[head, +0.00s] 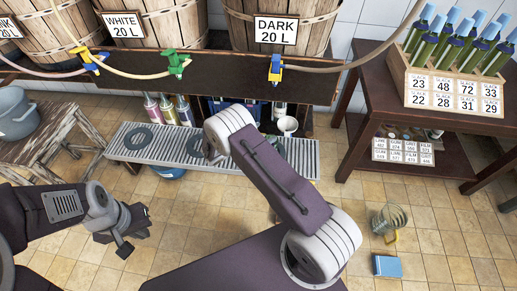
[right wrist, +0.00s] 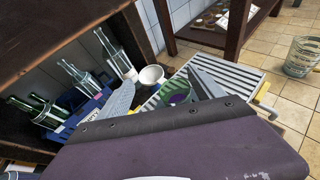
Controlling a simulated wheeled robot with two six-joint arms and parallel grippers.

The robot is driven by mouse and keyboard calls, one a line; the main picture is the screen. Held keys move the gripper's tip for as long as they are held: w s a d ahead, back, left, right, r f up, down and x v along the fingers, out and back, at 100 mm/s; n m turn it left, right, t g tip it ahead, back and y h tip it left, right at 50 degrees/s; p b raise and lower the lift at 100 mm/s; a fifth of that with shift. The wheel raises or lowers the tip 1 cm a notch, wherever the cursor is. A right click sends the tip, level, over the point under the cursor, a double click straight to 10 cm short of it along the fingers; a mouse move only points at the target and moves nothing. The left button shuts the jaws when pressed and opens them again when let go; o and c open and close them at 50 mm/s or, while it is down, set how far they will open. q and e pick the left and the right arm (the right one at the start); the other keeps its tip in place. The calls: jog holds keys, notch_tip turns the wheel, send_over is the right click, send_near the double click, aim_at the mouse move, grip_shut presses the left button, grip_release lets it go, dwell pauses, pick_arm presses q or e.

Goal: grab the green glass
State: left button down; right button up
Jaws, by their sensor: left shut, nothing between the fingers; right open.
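In the right wrist view a green glass (right wrist: 177,93), with purple showing inside its rim, stands at the slatted metal rack. My right gripper (right wrist: 163,88) is open, its two fingers spread to either side of the glass in that view. I cannot tell how deep the glass sits between them; its lower part is hidden by my gripper body. In the head view my own right arm covers most of that spot. My left gripper (head: 124,246) is shut and empty, low over the tiled floor at the left, far from the glass.
A white cup (right wrist: 152,76) stands close beside the glass. Bottles in a blue crate (right wrist: 84,112) are under the dark shelf. A crate of bottles (head: 455,92) tops the right table.

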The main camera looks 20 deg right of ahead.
jog(key=shift+n, duration=0.4)
jog(key=f, duration=0.2)
jog(key=s+a+f+b, duration=0.1)
jog(key=f, duration=0.1)
jog(key=s+f, duration=0.1)
jog(key=f, duration=0.1)
jog(key=shift+a+f+b, duration=0.15)
jog(key=shift+f+b, duration=0.1)
jog(key=shift+b, duration=0.15)
pick_arm(q)
jog(key=f, duration=0.3)
jog(key=shift+a+f, duration=0.2)
pick_arm(e)
jog(key=b+x, duration=0.2)
jog(key=x, duration=0.1)
jog(key=shift+f+b, duration=0.2)
jog(key=shift+b, duration=0.15)
jog(key=shift+w+d, duration=0.15)
jog(key=shift+d, duration=0.3)
jog(key=b+x, duration=0.4)
jog(key=shift+d+f, duration=0.2)
jog(key=shift+f, duration=0.05)
jog(key=shift+w+d, duration=0.15)
jog(key=shift+d, duration=0.15)
pick_arm(q)
notch_tip(320, 180, down, 7)
pick_arm(e)
jog(key=shift+r, duration=0.2)
grip_shut()
